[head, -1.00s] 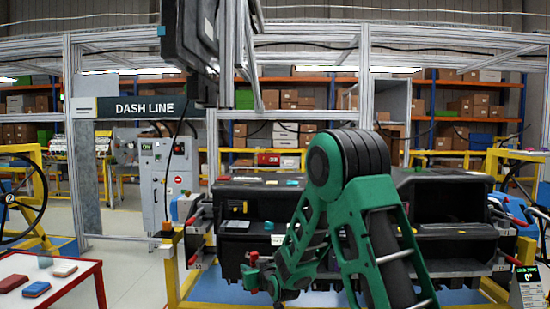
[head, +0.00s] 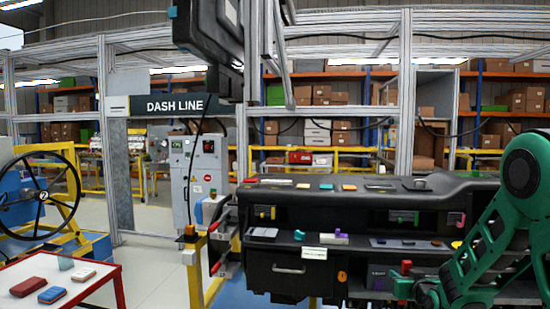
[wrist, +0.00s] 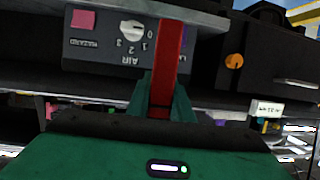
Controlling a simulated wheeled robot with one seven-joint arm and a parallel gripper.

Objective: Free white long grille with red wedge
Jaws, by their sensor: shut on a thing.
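My gripper (head: 408,285) is at the front of the black dashboard module (head: 290,270), low and right of its middle. It is shut on a red wedge (wrist: 168,55), a long red strip standing up between the green fingers (wrist: 163,100) in the wrist view. The wedge also shows as a small red tip (head: 406,267) in the head view. Behind it in the wrist view is a panel (wrist: 95,50) with a white AIR knob (wrist: 131,30). I cannot pick out the white long grille with certainty; thin pale strips (head: 278,181) lie on the module's top.
A glovebox (head: 288,270) with a handle and an orange knob (head: 342,276) is left of my gripper. Small coloured parts lie on the module's shelf. A red-edged table (head: 105,275) and a steering wheel (head: 40,190) stand at left. Floor between table and module is clear.

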